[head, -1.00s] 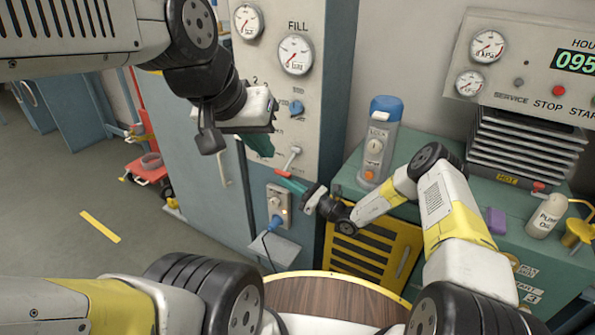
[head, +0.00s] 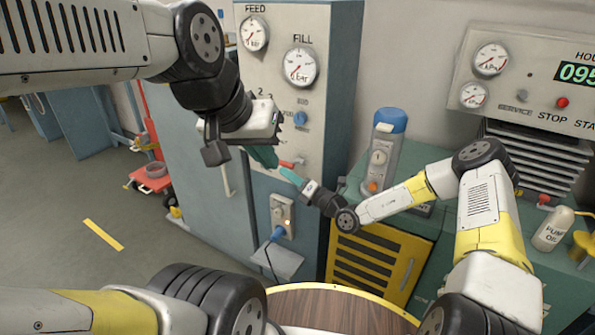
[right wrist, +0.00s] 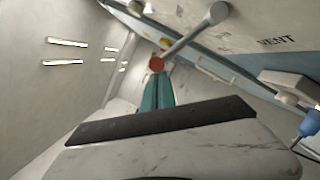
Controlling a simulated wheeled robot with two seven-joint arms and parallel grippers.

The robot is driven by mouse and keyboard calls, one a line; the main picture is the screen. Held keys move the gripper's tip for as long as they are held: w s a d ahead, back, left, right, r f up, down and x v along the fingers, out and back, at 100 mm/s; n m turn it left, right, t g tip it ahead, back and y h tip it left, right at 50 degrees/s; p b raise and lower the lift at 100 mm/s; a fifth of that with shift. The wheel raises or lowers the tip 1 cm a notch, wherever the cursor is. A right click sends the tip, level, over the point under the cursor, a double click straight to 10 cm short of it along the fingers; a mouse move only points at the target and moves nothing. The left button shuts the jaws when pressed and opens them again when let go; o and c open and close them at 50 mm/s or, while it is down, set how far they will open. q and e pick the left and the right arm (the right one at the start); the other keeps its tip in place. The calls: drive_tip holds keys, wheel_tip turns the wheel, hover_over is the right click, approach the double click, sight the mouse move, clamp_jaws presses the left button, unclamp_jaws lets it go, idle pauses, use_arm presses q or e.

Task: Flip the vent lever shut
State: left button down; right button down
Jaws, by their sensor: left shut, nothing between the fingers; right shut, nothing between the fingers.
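The vent lever (head: 298,161) is a grey arm with a red end on the cabinet's light front panel, below the blue knob. In the head view it points left, roughly level. In the right wrist view its grey arm (right wrist: 192,35) runs from a round pivot to the red end (right wrist: 157,63), with the word VENT to the right. My right gripper (head: 286,171) is shut and empty, its teal fingertips just under the red end. They look close to it or touching; I cannot tell which. My left gripper (head: 268,158) is shut and empty, left of the lever.
A blue knob (head: 300,119) and gauges (head: 300,67) are above the lever. A socket plate (head: 282,215) with a blue plug (head: 279,233) is below it. A grey canister with a blue top (head: 385,150) stands on the green bench to the right.

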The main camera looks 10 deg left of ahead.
drive_tip(key=shift+w+d+r, duration=0.1)
drive_tip(key=shift+w+r, duration=0.2)
drive_tip(key=shift+r, duration=0.65)
